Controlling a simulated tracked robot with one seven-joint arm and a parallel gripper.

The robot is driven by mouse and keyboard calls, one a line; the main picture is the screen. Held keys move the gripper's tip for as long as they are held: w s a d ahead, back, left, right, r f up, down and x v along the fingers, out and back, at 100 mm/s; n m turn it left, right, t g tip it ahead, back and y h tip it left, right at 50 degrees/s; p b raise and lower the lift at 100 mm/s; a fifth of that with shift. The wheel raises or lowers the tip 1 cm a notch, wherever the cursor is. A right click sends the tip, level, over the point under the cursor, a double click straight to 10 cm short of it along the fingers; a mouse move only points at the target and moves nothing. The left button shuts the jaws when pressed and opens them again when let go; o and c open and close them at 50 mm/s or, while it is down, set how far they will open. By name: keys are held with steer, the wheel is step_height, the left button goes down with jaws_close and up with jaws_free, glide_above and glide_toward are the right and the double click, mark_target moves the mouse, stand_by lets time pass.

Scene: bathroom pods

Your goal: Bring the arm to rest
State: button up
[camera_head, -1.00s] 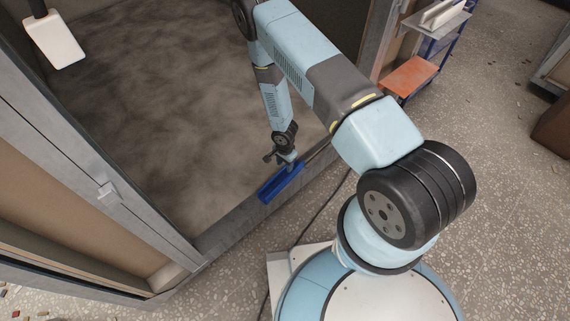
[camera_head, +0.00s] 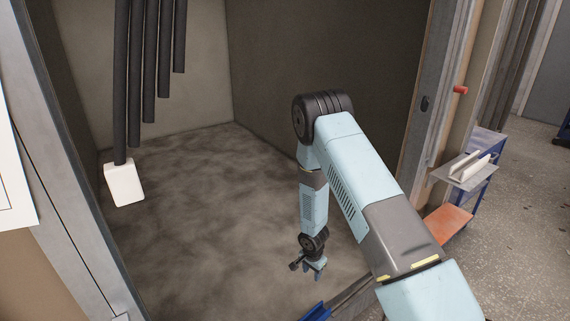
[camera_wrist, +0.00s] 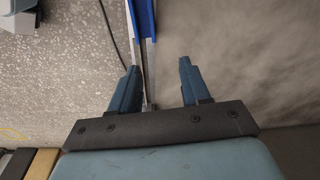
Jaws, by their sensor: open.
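My arm (camera_head: 345,165) reaches out over the bathroom pod's front edge, bent at the elbow, with its forearm hanging down. My gripper (camera_head: 314,274) points down near the sill in the head view. In the wrist view my gripper (camera_wrist: 159,66) has its two fingers well apart, with nothing held between them. A blue trough-like piece (camera_head: 316,312) lies at the sill below my gripper, cut off by the bottom edge of the head view. Part of it also shows in the wrist view (camera_wrist: 145,18), at the top between the fingers.
The pod's stained floor (camera_head: 215,215) is mostly bare. A white block (camera_head: 124,185) on a dark pole hangs at the left, beside several dark bars. A blue-framed cart (camera_head: 447,222) with an orange shelf stands to the right, outside the pod. A dark cable (camera_wrist: 112,32) lies on the speckled floor.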

steer(key=w+d+r+n+t, duration=0.1)
steer(key=w+d+r, duration=0.1)
steer(key=r, duration=0.9)
steer(key=w+d+r+n, duration=0.1)
steer(key=w+d+r, duration=0.1)
steer(key=r, duration=0.9)
steer(key=s+d+r+n+t, duration=0.1)
steer(key=s+d+r, duration=0.15)
steer(key=r, duration=0.65)
steer(key=s+d+r, duration=0.2)
steer(key=s+r, duration=0.1)
steer(key=r, duration=0.6)
steer(key=s+d+r+n+t, duration=0.1)
steer(key=s+d+r+n, duration=0.1)
steer(key=s+r, duration=0.8)
steer(key=s+d+r+n+t, duration=0.1)
steer(key=s+d+r+n, duration=0.1)
steer(key=s+r, duration=0.8)
steer(key=s+n, duration=0.1)
steer(key=s, duration=0.7)
steer(key=shift+s+d+r+n, duration=0.2)
steer(key=shift+d+r+n, duration=0.05)
steer(key=shift+d+n, duration=0.1)
